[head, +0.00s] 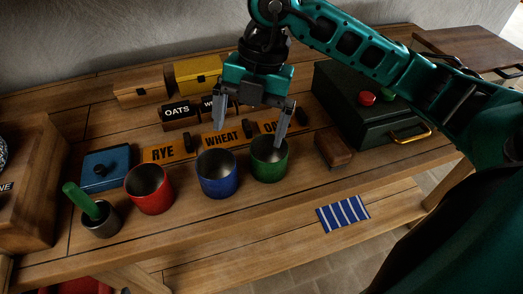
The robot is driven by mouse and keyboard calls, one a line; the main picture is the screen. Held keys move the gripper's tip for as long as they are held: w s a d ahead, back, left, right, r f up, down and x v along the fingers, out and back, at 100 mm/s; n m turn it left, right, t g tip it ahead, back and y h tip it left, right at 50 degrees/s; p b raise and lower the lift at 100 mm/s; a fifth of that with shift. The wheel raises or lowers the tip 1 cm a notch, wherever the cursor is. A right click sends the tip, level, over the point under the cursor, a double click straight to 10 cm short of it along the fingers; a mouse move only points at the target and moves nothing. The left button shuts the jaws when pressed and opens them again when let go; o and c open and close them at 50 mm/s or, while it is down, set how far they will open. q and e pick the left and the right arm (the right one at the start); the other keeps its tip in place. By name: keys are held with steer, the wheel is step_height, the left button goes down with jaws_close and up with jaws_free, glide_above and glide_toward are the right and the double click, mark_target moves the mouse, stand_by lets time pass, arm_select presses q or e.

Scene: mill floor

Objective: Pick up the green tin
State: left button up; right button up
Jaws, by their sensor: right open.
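The green tin (269,165) is an open, empty-looking cup standing upright on the wooden bench, at the right end of a row of tins. The blue tin (217,180) stands just left of it and the red tin (150,194) further left. My right gripper (250,140) comes in from the upper right and points down with its fingers spread. One finger shows in front of the green tin's far right rim, the other behind the blue tin. Nothing is between the fingers, and I cannot tell whether the finger touches the green tin. My left gripper is not in view.
Orange RYE (163,152) and WHEAT (222,139) labels lie behind the tins. A brown block (333,150) and a dark green case (360,120) are to the right. A blue box (107,168) and grey cup (101,220) stand left. A striped cloth (343,213) lies front right.

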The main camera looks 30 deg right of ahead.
steer(key=w+d+m+h, duration=0.2)
steer(key=d+h, duration=0.1)
steer(key=d, duration=0.2)
glide_toward(269, 153)
steer(key=s+a, duration=0.1)
steer(key=s, duration=0.2)
steer(key=f, duration=0.5)
steer(key=shift+s+a+f+b, duration=0.15)
steer(key=shift+a+f+b, duration=0.15)
steer(key=shift+a+b, duration=0.05)
steer(key=c, duration=0.9)
